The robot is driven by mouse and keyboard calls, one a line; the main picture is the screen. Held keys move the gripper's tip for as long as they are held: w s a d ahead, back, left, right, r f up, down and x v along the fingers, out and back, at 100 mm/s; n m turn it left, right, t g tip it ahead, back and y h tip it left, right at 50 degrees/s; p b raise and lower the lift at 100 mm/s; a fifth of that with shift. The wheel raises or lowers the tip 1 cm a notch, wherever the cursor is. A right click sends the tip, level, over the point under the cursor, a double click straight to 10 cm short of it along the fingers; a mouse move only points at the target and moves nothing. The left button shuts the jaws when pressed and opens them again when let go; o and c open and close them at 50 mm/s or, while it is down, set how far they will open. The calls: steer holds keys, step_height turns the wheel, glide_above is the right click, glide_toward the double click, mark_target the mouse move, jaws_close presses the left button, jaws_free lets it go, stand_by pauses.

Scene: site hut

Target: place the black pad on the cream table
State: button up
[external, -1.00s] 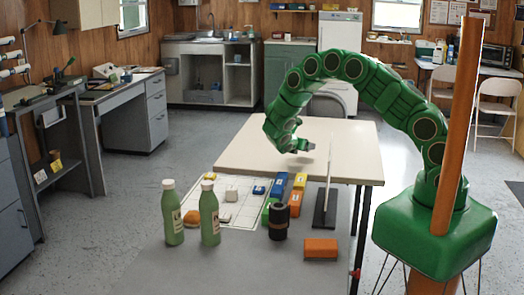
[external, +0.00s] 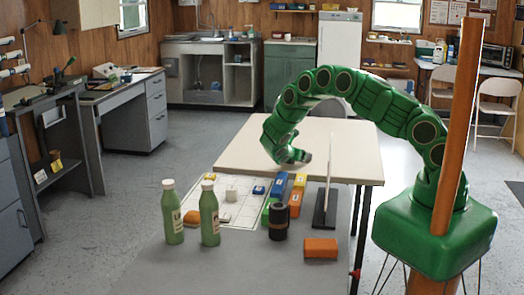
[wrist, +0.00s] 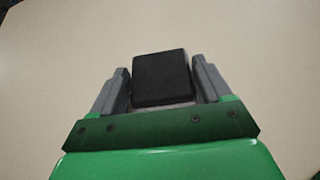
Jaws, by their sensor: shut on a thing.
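The black pad (wrist: 161,77) shows in the wrist view as a dark square block between the two grey fingers of my gripper (wrist: 162,82). My gripper is shut on it. The cream table (external: 352,150) is the pale-topped table beyond the grey one in the external view, and its top also fills the background of the wrist view (wrist: 250,50). In the external view my gripper (external: 297,158) hangs low over the middle of the cream table. I cannot tell whether the pad touches the top, and the pad cannot be made out in that view.
The cream top around my gripper is clear. On the nearer grey table (external: 190,270) stand two green bottles (external: 209,215), a black cylinder (external: 278,222), an orange block (external: 321,248), an upright thin panel (external: 328,180) and several coloured blocks near a white sheet (external: 245,212).

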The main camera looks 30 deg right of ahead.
steer(key=shift+d+f, duration=0.1)
steer(key=shift+f, duration=0.05)
steer(key=o, duration=1)
